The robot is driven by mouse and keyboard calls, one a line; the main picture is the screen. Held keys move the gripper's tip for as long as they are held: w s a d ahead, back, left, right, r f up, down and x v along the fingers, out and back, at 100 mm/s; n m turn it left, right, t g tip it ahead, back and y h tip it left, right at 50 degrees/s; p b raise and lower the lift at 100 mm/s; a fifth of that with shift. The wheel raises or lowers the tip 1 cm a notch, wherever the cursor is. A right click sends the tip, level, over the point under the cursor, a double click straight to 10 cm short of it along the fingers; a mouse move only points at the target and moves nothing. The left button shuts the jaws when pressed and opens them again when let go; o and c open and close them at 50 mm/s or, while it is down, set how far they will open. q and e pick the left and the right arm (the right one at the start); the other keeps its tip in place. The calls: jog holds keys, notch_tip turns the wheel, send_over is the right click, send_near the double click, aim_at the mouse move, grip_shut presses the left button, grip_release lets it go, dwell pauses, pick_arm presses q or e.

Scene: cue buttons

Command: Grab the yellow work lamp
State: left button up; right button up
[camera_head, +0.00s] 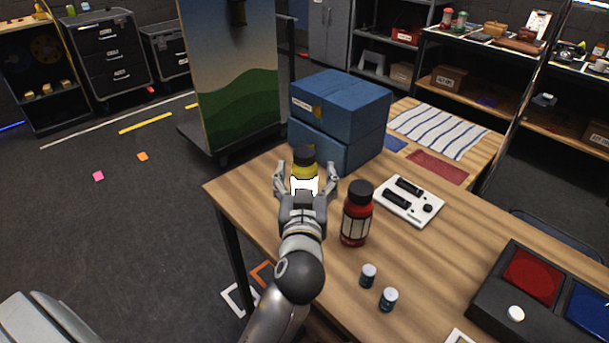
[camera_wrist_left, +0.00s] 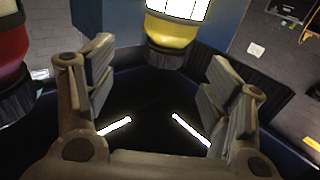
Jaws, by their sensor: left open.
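The yellow work lamp (camera_head: 304,172) stands at the table's left edge, in front of the blue boxes. It has a black cap and a bright white panel. In the wrist view the yellow lamp (camera_wrist_left: 172,33) shows at the top centre, just beyond the fingertips. My left gripper (camera_head: 306,177) is open, with one finger on each side of the lamp in the head view. In the wrist view my left gripper (camera_wrist_left: 160,75) has nothing between its fingers. Part of the lamp is hidden behind the gripper. My right gripper is not in view.
A similar red lamp (camera_head: 357,215) stands close to the right of my left gripper. Stacked blue boxes (camera_head: 342,108) are behind the yellow lamp. A white switch panel (camera_head: 410,200), two small jars (camera_head: 368,276) and a dark button console (camera_head: 500,290) lie farther right on the wooden table (camera_head: 440,262).

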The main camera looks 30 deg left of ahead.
aim_at(304, 164)
pick_arm(q)
jog(key=shift+w+a, duration=0.35)
jog(key=shift+w, duration=0.25)
jog(key=x, duration=0.1)
jog(key=p+x, duration=0.1)
jog(key=x, duration=0.3)
jog(key=shift+s+a+f+p, duration=0.1)
jog(key=shift+a+f+p, duration=0.2)
jog(key=shift+p, duration=0.1)
jog(key=shift+w+f, duration=0.1)
jog(key=shift+w, duration=0.15)
jog(key=c, duration=1.5)
jog(key=shift+c, duration=0.5)
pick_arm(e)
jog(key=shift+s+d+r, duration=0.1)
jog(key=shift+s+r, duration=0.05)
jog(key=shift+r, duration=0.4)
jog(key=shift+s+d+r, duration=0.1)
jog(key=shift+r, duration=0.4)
